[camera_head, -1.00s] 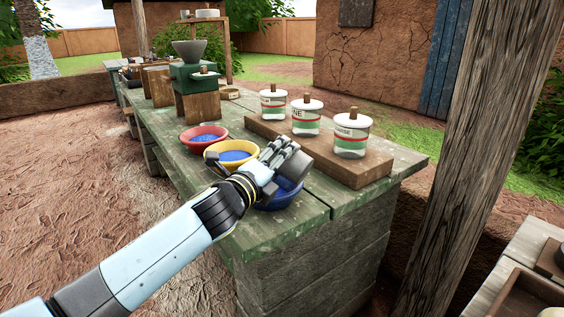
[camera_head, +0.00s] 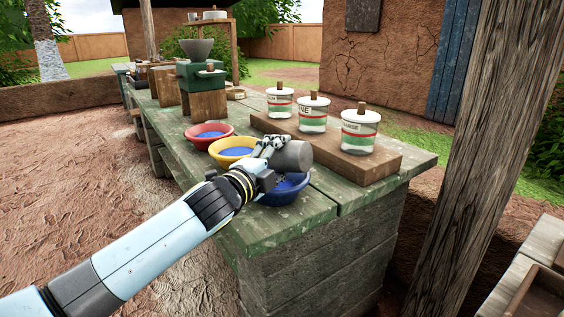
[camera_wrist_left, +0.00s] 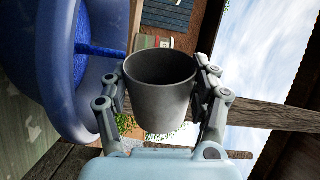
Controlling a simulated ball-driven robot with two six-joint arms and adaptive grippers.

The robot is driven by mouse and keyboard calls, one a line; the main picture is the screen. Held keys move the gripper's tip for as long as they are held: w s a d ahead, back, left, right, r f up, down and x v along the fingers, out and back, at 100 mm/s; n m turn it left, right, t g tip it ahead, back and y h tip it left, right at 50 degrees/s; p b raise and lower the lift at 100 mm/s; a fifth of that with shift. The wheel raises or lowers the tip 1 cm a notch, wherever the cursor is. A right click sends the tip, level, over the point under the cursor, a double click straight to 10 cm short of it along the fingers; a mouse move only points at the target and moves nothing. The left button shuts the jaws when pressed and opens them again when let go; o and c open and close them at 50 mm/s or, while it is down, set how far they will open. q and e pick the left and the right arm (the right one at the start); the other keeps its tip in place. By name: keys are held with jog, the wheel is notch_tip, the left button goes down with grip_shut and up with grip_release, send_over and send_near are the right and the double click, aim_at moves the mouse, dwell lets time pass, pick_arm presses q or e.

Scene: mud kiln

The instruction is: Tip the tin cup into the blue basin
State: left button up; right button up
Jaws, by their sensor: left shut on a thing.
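The grey tin cup (camera_head: 293,156) is held by my left gripper (camera_head: 268,150) above the blue basin (camera_head: 284,190). The cup lies tilted on its side in the head view, over the basin's far right part. In the left wrist view the cup (camera_wrist_left: 160,88) sits between both fingers of my left gripper (camera_wrist_left: 163,105), its dark mouth partly visible. The blue basin (camera_wrist_left: 112,75) fills the left of that view, with blue stuff inside. My right gripper is out of view.
A yellow bowl (camera_head: 216,153) and a red bowl (camera_head: 190,139) stand beyond the basin, both with blue contents. Several lidded jars, one nearest (camera_head: 359,133), stand on a wooden riser (camera_head: 372,171) to the right. A wooden post (camera_head: 478,150) rises at right.

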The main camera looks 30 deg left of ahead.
pick_arm(q)
jog(key=shift+a+r+n, duration=0.1)
jog(key=shift+a+n, duration=0.1)
jog(key=shift+n, duration=0.5)
